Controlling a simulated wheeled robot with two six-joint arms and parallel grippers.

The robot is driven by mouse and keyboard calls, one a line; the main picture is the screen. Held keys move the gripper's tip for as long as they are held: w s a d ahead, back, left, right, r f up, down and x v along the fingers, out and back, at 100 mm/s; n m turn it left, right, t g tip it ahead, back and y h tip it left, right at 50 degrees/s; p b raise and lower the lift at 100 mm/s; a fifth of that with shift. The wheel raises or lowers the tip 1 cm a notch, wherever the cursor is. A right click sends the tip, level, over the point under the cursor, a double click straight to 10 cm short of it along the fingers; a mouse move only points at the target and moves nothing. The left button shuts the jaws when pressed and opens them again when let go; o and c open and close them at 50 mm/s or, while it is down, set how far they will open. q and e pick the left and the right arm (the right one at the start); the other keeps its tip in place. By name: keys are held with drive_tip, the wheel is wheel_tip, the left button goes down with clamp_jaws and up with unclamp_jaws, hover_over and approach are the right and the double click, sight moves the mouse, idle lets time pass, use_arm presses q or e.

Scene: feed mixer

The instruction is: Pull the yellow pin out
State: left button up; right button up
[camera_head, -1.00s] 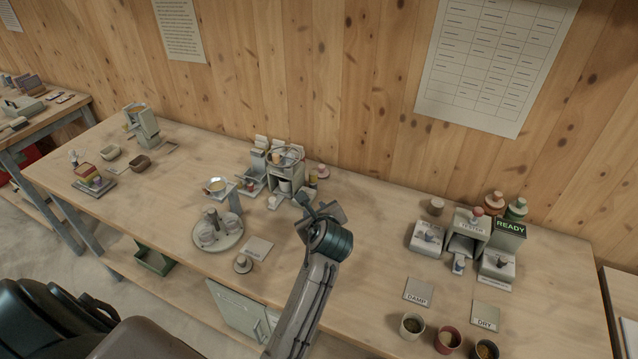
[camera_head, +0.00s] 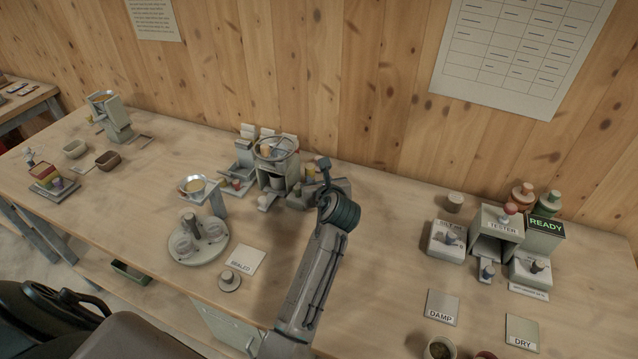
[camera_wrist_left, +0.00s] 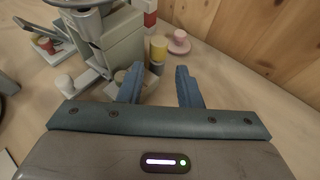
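The yellow pin (camera_wrist_left: 158,48) stands upright in the left wrist view, beside the grey mixer housing (camera_wrist_left: 115,42). In the head view the pin (camera_head: 309,169) is small, at the right side of the mixer (camera_head: 272,173). My left gripper (camera_wrist_left: 158,72) is open, its two blue fingers apart with nothing held between them. The pin shows beyond the fingertips, in line with the gap. In the head view the left gripper (camera_head: 322,180) is close to the mixer's right side, and its wrist hides part of that area. My right gripper is not in view.
A pink knob on a round base (camera_wrist_left: 178,40) stands just right of the pin, near the wooden wall. The tester (camera_head: 497,228) stands to the right. Bare tabletop lies between the mixer and tester.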

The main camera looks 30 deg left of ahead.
sight(311, 169)
use_arm(q)
drive_tip(key=p+x, duration=0.1)
drive_tip(key=x, duration=0.8)
drive_tip(key=shift+a+r, duration=0.15)
clamp_jaws()
